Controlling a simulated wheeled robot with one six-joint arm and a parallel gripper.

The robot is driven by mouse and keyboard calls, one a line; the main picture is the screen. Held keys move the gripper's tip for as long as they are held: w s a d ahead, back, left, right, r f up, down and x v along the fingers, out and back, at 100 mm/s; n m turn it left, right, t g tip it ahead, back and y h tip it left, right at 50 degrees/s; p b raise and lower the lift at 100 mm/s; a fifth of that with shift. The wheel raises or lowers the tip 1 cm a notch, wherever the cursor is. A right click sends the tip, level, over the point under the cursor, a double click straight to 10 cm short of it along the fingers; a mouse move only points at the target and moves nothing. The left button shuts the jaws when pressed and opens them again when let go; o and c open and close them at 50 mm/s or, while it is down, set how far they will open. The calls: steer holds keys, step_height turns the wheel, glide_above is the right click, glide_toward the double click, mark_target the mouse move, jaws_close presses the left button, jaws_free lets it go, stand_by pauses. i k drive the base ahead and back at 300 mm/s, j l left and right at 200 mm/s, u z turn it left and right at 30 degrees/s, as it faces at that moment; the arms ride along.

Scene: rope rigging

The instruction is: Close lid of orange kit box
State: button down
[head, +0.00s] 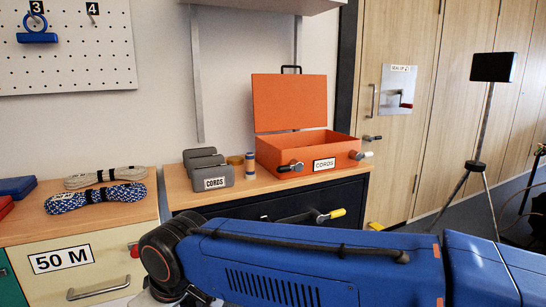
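The orange kit box (338,155) stands on the wooden counter against the wall, with a "CORDS" label and latches on its front. Its orange lid (289,102) is open and stands upright at the back, with a black handle on its top edge. The inside of the box is mostly hidden by its front wall. My blue arm crosses the bottom of the view in front of the drawers, below and in front of the box. My gripper is not in view; only arm links show.
Rope coils (95,197) lie further left. A yellow-tipped handle (331,215) sticks out below the counter. A tripod stand (487,130) is on the right.

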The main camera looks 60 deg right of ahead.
mark_target(282, 101)
steer(key=z, duration=2)
